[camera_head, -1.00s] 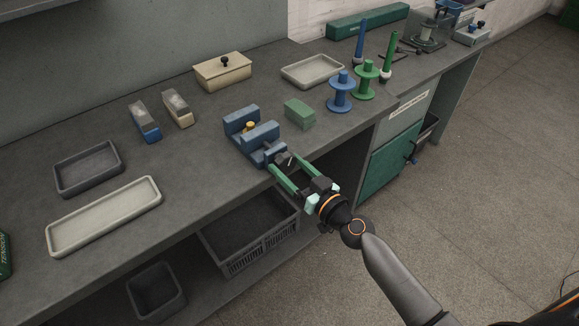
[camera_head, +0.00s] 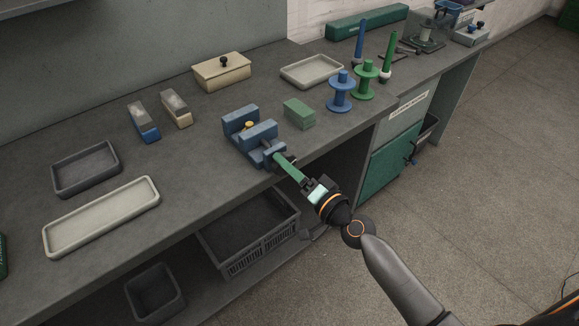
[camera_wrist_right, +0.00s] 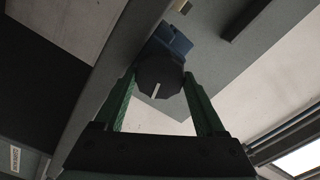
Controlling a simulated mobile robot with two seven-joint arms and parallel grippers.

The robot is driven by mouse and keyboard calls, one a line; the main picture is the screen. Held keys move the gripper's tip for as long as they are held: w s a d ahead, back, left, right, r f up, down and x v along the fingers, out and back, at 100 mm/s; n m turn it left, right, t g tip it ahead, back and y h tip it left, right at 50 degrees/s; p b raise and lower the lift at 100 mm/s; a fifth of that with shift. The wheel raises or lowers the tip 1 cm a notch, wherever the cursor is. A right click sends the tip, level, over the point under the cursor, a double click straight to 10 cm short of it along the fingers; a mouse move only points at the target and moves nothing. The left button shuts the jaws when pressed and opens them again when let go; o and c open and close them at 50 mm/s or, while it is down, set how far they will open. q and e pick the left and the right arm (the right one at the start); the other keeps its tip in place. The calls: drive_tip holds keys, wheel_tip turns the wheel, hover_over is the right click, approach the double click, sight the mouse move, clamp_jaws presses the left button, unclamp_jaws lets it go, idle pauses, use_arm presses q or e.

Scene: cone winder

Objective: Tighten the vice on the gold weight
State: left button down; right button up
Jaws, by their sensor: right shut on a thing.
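The blue vice (camera_head: 252,137) stands near the front edge of the bench. The gold weight (camera_head: 249,125) sits between its jaws, and only its top shows. My right gripper (camera_head: 281,164) is at the front of the vice, shut on the dark vice knob. In the right wrist view, the knob (camera_wrist_right: 159,76) has a white mark and lies between the two green fingers, with part of the blue vice (camera_wrist_right: 172,40) behind it. In the head view the gripper mostly hides the knob. Whether the jaws touch the weight cannot be told. My left gripper is not in view.
A green block (camera_head: 299,113) lies right of the vice, with a blue spool (camera_head: 341,93) and a green spool (camera_head: 365,80) beyond. A long cream tray (camera_head: 102,239) and a dark tray (camera_head: 57,186) lie to the left. A crate (camera_head: 262,261) sits below the bench.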

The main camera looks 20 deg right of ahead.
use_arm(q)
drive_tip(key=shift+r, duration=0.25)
use_arm(e)
drive_tip(key=m, duration=1.2)
drive_tip(key=shift+f, duration=0.15)
drive_tip(key=shift+m, duration=0.3)
drive_tip(key=o, duration=1.3)
use_arm(q)
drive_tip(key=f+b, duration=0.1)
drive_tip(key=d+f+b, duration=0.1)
drive_tip(key=b, duration=0.1)
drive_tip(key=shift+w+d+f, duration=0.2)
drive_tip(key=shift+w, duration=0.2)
use_arm(e)
drive_tip(key=v, duration=1.2)
drive_tip(key=shift+s+d, duration=0.1)
drive_tip(key=shift+s, duration=0.15)
